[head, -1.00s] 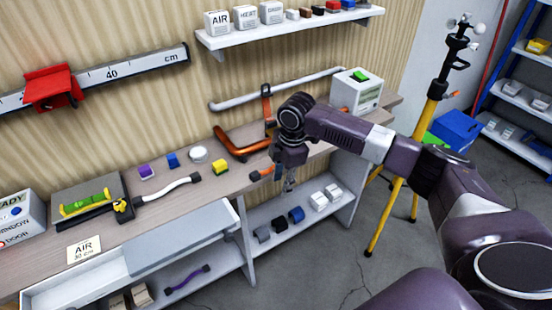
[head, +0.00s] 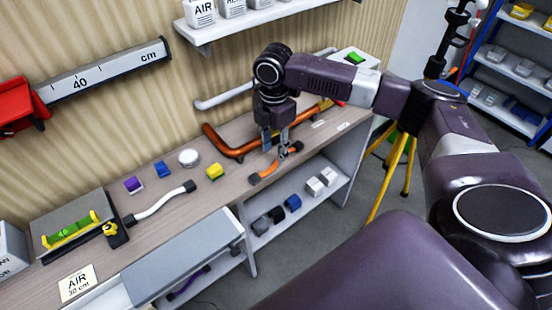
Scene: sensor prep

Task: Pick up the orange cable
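The orange cable (head: 267,173) lies near the front edge of the workbench, right of the yellow block. It is short, with dark ends. My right gripper (head: 275,149) points down over the bench, at the cable's far right end. Its two fingers look apart, with a gap between them. The fingers partly overlap that end of the cable, and I cannot tell whether they touch it. My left gripper is not in view.
A bent copper pipe (head: 223,146) lies just behind my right gripper. The yellow block (head: 214,171), a white cable (head: 160,202) and small blocks are to the left. A shelf (head: 300,211) with several blocks is below.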

